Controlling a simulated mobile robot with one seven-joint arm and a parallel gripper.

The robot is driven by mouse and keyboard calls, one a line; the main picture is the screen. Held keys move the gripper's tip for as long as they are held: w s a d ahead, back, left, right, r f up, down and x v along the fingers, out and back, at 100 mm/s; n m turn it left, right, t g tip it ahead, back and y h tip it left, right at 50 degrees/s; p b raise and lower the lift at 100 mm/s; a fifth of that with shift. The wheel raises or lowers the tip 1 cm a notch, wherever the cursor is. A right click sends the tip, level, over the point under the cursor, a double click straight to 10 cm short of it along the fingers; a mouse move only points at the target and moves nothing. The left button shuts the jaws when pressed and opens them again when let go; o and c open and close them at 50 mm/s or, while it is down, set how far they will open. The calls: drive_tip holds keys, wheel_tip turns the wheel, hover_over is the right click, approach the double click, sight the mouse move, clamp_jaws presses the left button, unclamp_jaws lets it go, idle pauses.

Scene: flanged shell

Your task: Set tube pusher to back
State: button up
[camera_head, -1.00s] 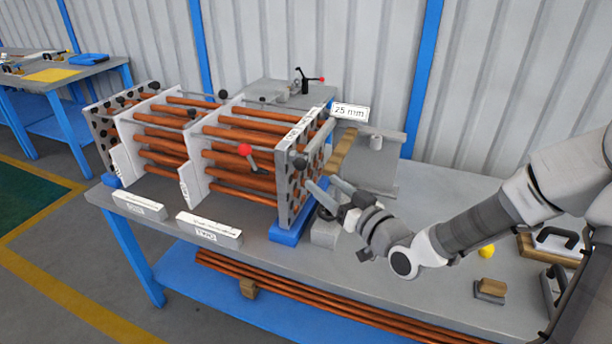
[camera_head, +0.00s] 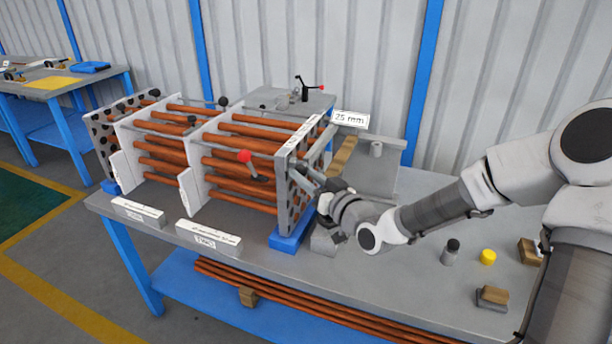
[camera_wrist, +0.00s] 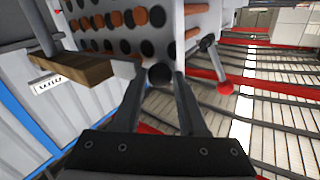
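The flanged shell (camera_head: 294,205) stands on the bench, with copper tubes running through its perforated end plate and white baffles. My gripper (camera_head: 303,178) is at the near end plate, right of the shell in the head view. In the wrist view a black ball knob (camera_wrist: 160,75) sits between my gripper's fingertips (camera_wrist: 160,88), in front of the hole pattern. It may belong to the tube pusher; I cannot tell for sure. The fingers are apart on either side of the knob, and I cannot see firm contact. In the head view the knob is hidden by my gripper.
A red-knobbed lever (camera_head: 245,156) projects from the shell's front; its knob also shows in the wrist view (camera_wrist: 226,87). A wooden bar (camera_head: 343,157) and a "25 mm" sign (camera_head: 350,119) are behind my gripper. A bottle (camera_head: 450,252) and yellow item (camera_head: 488,257) stand at right.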

clamp_jaws()
idle(1.1)
